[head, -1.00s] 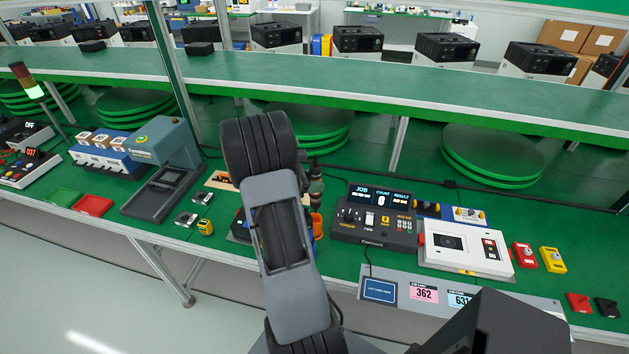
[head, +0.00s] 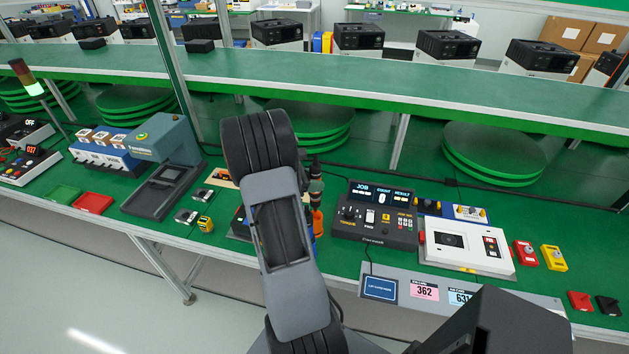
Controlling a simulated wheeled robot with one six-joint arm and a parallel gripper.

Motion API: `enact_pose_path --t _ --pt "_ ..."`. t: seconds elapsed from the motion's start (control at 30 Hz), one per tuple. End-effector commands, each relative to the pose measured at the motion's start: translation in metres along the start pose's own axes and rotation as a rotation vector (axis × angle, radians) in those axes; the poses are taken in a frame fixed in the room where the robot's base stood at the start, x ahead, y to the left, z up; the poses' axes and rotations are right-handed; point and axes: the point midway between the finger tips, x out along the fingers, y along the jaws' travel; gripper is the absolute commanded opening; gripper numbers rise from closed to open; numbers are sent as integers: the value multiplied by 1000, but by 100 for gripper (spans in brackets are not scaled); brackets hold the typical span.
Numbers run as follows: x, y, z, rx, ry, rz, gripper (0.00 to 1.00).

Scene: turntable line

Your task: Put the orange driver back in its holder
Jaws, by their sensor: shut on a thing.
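My own arm fills the middle of the head view, and my gripper is hidden behind it. Just right of the arm, a narrow upright dark tool-like thing (head: 315,185) shows in part. An orange piece (head: 317,222) shows directly below it, partly covered by the arm. I cannot tell whether this orange piece is the driver or part of its holder, nor whether the two are joined. The holder cannot be made out for certain.
A dark control box (head: 375,238) and a white box (head: 466,265) stand right of the arm. A grey press-like machine (head: 165,170) stands to the left. A grey label strip (head: 445,283) runs along the front edge. A raised green shelf (head: 340,72) spans the back.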

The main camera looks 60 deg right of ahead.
Motion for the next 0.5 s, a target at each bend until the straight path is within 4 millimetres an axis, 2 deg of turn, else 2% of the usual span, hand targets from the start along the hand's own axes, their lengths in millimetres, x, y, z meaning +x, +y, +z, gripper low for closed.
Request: enact_pose_path --t 0.5 --pt "7 0 -17 0 -1 0 4"
